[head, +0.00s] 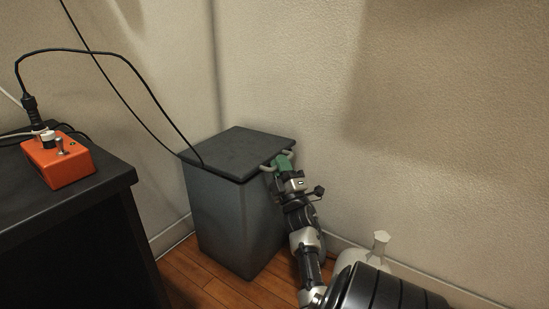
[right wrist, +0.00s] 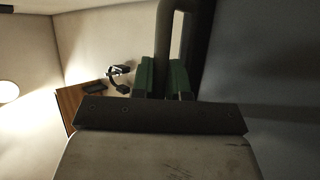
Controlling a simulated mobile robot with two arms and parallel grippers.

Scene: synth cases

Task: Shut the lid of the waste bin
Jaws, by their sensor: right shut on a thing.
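The dark grey waste bin (head: 232,222) stands in the corner by the wall. Its lid (head: 236,152) lies flat across the top, and I see no gap along the near edge. A pale handle (head: 289,154) sits at the lid's right edge. My right gripper (head: 282,163) has green fingers and is shut on this handle, hiding its middle. In the right wrist view the green fingers (right wrist: 163,80) are on either side of a grey bar. My left gripper is in neither view.
A black cabinet (head: 60,225) stands at the left with an orange switch box (head: 58,165) on it. A black cable (head: 130,65) loops from there and passes across the lid's left edge. A white object (head: 372,250) stands right of my arm. Wooden floor (head: 215,292) shows in front.

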